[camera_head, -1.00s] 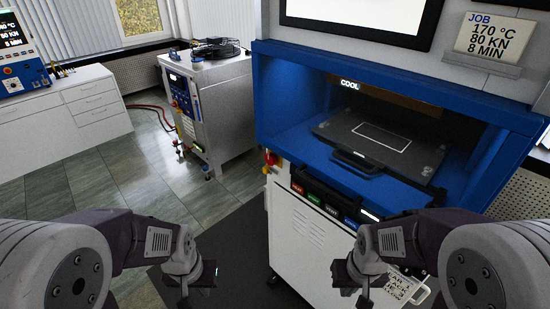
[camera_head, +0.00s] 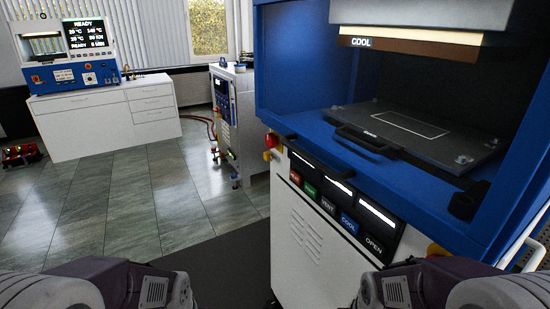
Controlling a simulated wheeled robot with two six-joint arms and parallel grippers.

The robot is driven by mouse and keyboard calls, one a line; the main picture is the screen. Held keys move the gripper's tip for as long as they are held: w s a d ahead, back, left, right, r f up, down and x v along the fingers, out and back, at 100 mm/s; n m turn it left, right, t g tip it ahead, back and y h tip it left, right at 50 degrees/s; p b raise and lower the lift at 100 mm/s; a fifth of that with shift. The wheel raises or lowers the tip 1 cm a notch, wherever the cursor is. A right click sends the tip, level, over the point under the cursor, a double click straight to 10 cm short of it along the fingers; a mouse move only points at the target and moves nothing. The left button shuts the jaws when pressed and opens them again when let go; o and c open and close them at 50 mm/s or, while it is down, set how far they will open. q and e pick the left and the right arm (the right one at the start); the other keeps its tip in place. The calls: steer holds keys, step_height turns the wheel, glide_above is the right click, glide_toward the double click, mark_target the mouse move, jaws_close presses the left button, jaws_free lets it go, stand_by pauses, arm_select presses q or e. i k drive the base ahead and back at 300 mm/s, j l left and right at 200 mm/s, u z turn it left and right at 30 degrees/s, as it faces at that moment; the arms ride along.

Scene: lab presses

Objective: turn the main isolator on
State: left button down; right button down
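A red knob on a yellow base (camera_head: 270,141) sits on the left front corner of the blue and white press (camera_head: 330,240). A small yellow and red part shows just below it. I cannot tell from its look whether this is the main isolator, or which way it is set. Both my arms come in along the bottom edge. My grippers are cut off below the picture, so their fingers are hidden. Nothing of mine touches the press controls.
The press front has a row of buttons, with VENT, COOL (camera_head: 348,223) and OPEN readable. A black plate with a handle (camera_head: 400,132) lies in its bay. A grey cabinet (camera_head: 235,125) and a bench unit (camera_head: 70,60) stand behind.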

mark_target(270, 141)
steer(key=i+j+u, duration=0.25)
steer(key=u, duration=0.15)
steer(key=i+j+u, duration=0.15)
steer(key=i+u, duration=0.15)
steer(key=u, duration=0.15)
